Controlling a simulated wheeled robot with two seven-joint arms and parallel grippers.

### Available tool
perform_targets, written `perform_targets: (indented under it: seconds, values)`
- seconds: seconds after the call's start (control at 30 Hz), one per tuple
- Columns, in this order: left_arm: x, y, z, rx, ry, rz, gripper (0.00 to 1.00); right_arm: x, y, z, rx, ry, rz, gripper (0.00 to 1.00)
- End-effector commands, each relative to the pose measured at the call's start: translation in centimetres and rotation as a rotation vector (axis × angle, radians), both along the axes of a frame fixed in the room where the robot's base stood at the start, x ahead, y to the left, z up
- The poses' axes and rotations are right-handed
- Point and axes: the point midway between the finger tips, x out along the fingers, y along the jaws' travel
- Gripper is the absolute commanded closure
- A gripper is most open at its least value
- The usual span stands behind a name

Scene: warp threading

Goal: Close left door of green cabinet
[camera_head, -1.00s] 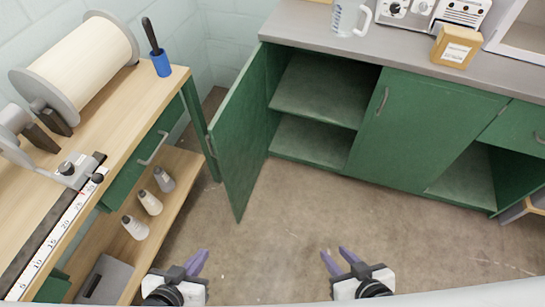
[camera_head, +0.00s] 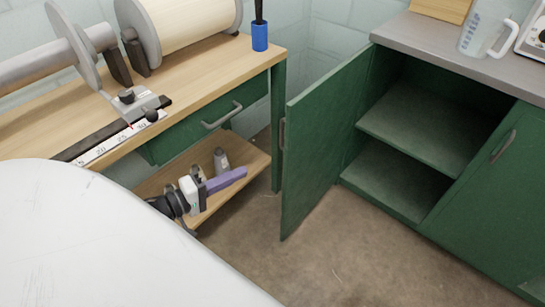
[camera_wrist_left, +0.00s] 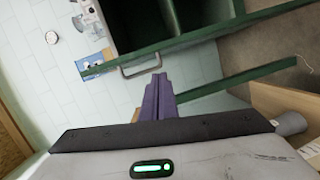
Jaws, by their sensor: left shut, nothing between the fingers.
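The green cabinet's left door (camera_head: 325,140) stands wide open, swung out from the cabinet (camera_head: 482,205). Its grey handle (camera_head: 282,134) is on the face turned toward the workbench. My left gripper (camera_head: 240,176) is shut and empty, left of the door and apart from it, pointing toward it. In the left wrist view, the purple fingers (camera_wrist_left: 158,92) are together, and a green panel edge with a grey handle (camera_wrist_left: 142,67), apparently the door, lies just beyond them. My right gripper is not in view.
A wooden workbench (camera_head: 195,75) with a green drawer (camera_head: 205,135) and low shelf (camera_head: 250,165) stands left of the door, leaving a narrow gap. A grey bottle (camera_head: 221,160) stands on the shelf near my gripper. Open floor (camera_head: 340,255) lies before the cabinet.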

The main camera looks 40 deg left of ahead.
Motion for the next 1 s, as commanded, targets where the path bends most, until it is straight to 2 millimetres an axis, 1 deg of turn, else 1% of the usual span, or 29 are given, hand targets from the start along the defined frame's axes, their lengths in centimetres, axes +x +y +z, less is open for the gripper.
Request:
perform_targets:
  seconds: [0.03, 0.1, 0.2, 0.3, 0.37, 0.47, 0.6, 0.77, 0.9, 1.0]
  values:
    - [0.5, 1.2, -0.4, -0.054, -0.016, -0.004, 1.00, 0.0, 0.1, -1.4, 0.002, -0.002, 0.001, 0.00]
    - [0.9, 2.1, 0.4, -0.121, -0.032, -0.008, 1.00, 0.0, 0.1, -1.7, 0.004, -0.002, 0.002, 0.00]
    - [1.4, 2.7, 1.1, -0.175, -0.044, -0.014, 1.00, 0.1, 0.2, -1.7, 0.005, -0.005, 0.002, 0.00]
    - [2.2, 2.6, 1.4, -0.190, -0.048, -0.015, 1.00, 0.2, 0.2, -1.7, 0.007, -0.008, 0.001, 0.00]
    - [2.9, 2.4, 1.5, -0.191, -0.048, -0.015, 1.00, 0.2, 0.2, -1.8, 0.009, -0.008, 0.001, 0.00]
    - [4.8, 1.8, 1.4, -0.189, -0.050, -0.015, 1.00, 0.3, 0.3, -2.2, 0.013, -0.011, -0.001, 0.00]
    - [7.7, 0.8, 1.3, -0.190, -0.050, -0.014, 1.00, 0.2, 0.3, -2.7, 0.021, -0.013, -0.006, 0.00]
    - [10.9, -0.2, 1.4, -0.188, -0.049, -0.014, 1.00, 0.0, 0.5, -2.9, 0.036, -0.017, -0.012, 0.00]
    - [10.6, -2.5, 1.4, -0.192, -0.043, -0.015, 1.00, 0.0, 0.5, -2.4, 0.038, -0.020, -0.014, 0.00]
    - [10.5, -3.5, 1.4, -0.190, -0.043, -0.015, 1.00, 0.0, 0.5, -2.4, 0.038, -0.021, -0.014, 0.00]
